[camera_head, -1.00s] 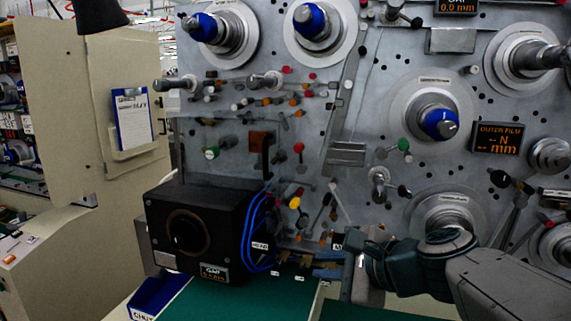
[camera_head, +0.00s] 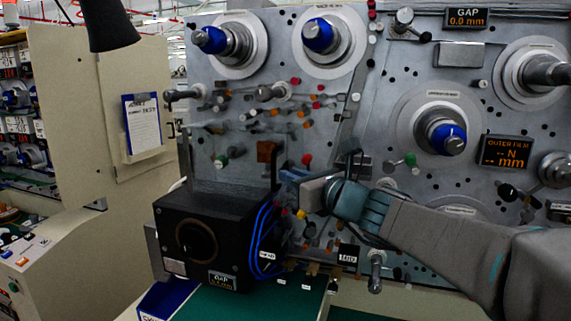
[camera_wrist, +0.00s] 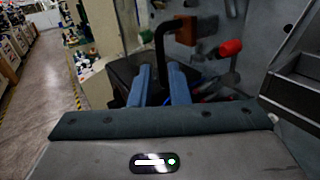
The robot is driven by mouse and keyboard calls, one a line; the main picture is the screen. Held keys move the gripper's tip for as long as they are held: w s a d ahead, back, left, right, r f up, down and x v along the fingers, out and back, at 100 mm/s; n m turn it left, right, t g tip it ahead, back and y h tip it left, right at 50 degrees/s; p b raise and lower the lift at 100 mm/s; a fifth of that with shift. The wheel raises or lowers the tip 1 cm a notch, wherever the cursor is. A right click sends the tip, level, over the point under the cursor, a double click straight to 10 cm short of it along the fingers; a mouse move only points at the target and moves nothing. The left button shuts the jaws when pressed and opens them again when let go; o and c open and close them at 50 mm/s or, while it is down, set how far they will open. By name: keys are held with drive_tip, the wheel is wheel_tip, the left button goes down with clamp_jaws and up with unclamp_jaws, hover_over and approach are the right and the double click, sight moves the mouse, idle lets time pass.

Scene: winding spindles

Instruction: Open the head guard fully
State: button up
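The head guard (camera_head: 225,155) is a clear panel standing above the black head box (camera_head: 210,225) in the head view. A black bar handle (camera_head: 274,168) is at its right edge, beside a brown block (camera_head: 266,151). The guard appears lowered over the small guide pins. My gripper (camera_head: 286,175) is just right of the handle, fingers pointing left. In the wrist view, my two blue fingers (camera_wrist: 160,85) are apart. The handle (camera_wrist: 160,48) shows beyond and between them, with the brown block (camera_wrist: 196,27) to its right. I cannot tell whether the fingers touch the handle.
A red knob (camera_wrist: 230,48) stands right of the fingers in the wrist view. Blue cables (camera_head: 262,240) hang beside the head box. Spindles and pins crowd the machine face (camera_head: 375,110). A green mat (camera_head: 240,304) lies below. A dark lamp (camera_head: 112,25) hangs upper left.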

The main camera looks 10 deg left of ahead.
sight(275, 168)
drive_tip(key=p+x, duration=0.1)
drive_tip(key=x, duration=0.6)
drive_tip(key=shift+w+a+p, duration=0.15)
drive_tip(key=shift+a+p, duration=0.05)
drive_tip(key=shift+p, duration=0.1)
clamp_jaws()
